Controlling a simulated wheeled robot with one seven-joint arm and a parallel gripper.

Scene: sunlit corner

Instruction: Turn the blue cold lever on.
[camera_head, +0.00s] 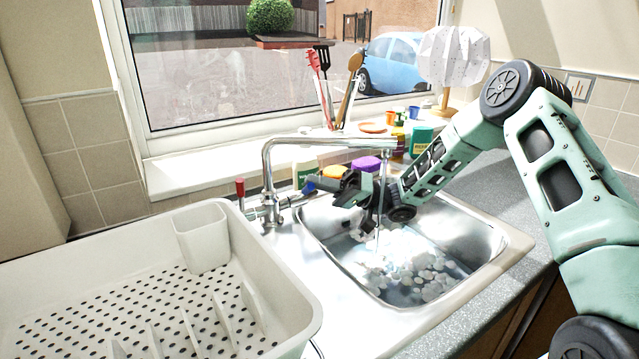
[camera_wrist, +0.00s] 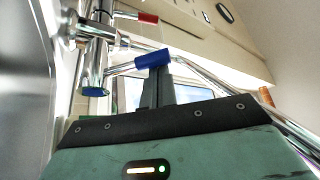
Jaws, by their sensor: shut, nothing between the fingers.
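The chrome tap (camera_head: 268,175) stands behind the sink, its long spout reaching right over the basin. The blue cold lever (camera_head: 310,187) is on the tap's right side, pointing right toward my gripper. In the wrist view its blue end (camera_wrist: 153,59) lies right at the tips of my fingers. My gripper (camera_head: 322,184) is shut and empty; its dark fingers (camera_wrist: 158,84) meet just below the blue end, apparently touching or very close. The red lever (camera_head: 240,188) stands upright at the tap's left. A thin stream of water (camera_head: 380,205) appears to fall from the spout.
The steel sink (camera_head: 490,255) holds water and foam. A white dish rack (camera_head: 300,300) fills the front left. Bottles, a purple-topped item (camera_head: 366,163) and a utensil holder (camera_head: 335,105) stand behind the sink, close to my arm. A white lamp (camera_head: 452,55) stands at the right.

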